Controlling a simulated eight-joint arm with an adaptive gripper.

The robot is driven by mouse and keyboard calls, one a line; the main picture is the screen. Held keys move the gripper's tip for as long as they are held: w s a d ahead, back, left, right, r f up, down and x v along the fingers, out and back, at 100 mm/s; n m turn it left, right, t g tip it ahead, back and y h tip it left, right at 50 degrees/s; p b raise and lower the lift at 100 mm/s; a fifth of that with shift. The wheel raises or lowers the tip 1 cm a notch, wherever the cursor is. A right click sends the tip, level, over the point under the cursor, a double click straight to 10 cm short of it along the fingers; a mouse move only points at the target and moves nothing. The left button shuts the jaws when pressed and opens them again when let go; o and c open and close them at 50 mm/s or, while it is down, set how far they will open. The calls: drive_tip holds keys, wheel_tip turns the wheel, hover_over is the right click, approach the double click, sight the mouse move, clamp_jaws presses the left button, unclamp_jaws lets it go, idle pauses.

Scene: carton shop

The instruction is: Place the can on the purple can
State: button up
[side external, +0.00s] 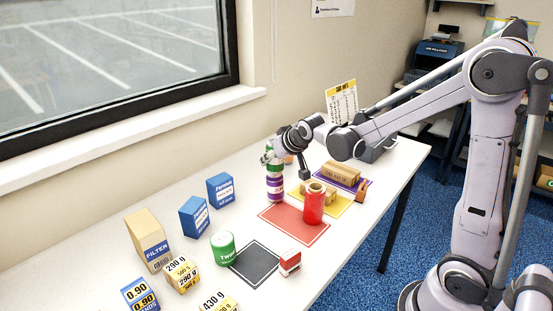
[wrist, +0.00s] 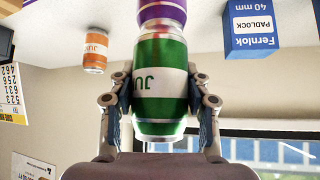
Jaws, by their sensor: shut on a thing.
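My gripper (side external: 272,157) is shut on a green can with a white band (wrist: 160,100). Its two fingers grip the can from both sides in the wrist view. The green can (side external: 274,167) is upright, directly above the purple can (side external: 276,190) in the side external view. In the wrist view, which looks upside down, the purple can (wrist: 162,14) lies in line beyond the green can's end. The two look very close or touching; I cannot tell whether there is a gap. The purple can stands upright on the white table.
A red cylinder (side external: 314,205) stands on the red mat (side external: 285,225) at the right. An orange can (wrist: 96,52) stands nearby. Blue boxes (side external: 220,189), a filter carton (side external: 148,240) and a green twine tin (side external: 223,248) stand to the left. Yellow and purple mats hold cartons behind.

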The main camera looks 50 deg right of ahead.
drive_tip(key=shift+f, duration=0.1)
drive_tip(key=o, duration=0.8)
drive_tip(key=v, duration=1.2)
drive_tip(key=s+a+f+n+y, duration=0.1)
drive_tip(key=s+a+f, duration=0.2)
drive_tip(key=s, duration=0.4)
drive_tip(key=s+a+f+n+g+y, duration=0.1)
drive_tip(key=s+a+f+n, duration=0.1)
drive_tip(key=s+a, duration=0.4)
drive_tip(key=shift+s+a+f+n+g+y, duration=0.3)
drive_tip(key=shift+s+f+y, duration=0.1)
drive_tip(key=shift+s+f, duration=0.35)
drive_tip(key=shift+w, duration=0.1)
